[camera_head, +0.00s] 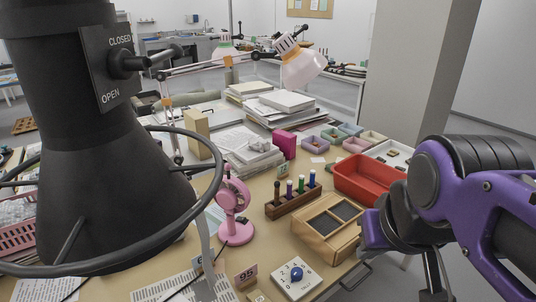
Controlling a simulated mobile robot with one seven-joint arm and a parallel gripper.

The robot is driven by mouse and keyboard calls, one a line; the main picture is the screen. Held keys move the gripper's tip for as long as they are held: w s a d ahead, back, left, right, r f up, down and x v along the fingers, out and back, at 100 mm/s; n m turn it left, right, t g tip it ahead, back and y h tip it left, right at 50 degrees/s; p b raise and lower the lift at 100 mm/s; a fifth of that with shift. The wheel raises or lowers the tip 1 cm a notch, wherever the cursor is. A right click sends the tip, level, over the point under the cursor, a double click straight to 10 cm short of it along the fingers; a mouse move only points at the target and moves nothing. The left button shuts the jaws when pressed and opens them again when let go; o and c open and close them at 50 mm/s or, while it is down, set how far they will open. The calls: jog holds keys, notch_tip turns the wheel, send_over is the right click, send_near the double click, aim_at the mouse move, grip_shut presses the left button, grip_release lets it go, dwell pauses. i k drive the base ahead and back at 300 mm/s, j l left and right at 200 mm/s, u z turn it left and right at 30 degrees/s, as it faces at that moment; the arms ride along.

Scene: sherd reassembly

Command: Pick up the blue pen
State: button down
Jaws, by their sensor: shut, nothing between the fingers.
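A dark wooden holder (292,206) stands on the table near the middle of the view. Several slim upright items stand in a row in it. One with a dark blue body (301,185) looks like the blue pen; a purplish-blue one stands to its left and a green-topped one to its right. They are too small to tell apart surely. My purple arm comes in from the right edge. My gripper (434,286) is low at the right, partly cut off by the bottom edge. It is shut and empty, well to the right of the holder and apart from it.
A wooden box with dark compartments (316,234) and a red tray (351,186) lie between holder and arm. A pink stand (234,220) is left of the holder. A large black hood (105,170) fills the left. A white plate with a blue knob (312,283) lies in front.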

aim_at(312, 182)
jog(key=j+u, duration=0.15)
jog(key=u, duration=1.1)
jog(key=z, duration=1.35)
jog(key=u, duration=0.5)
jog(key=l+u, duration=0.6)
jog(key=l, duration=0.25)
jog(key=k+l+u, duration=0.1)
jog(key=l+u, duration=0.15)
jog(key=l, duration=1.4)
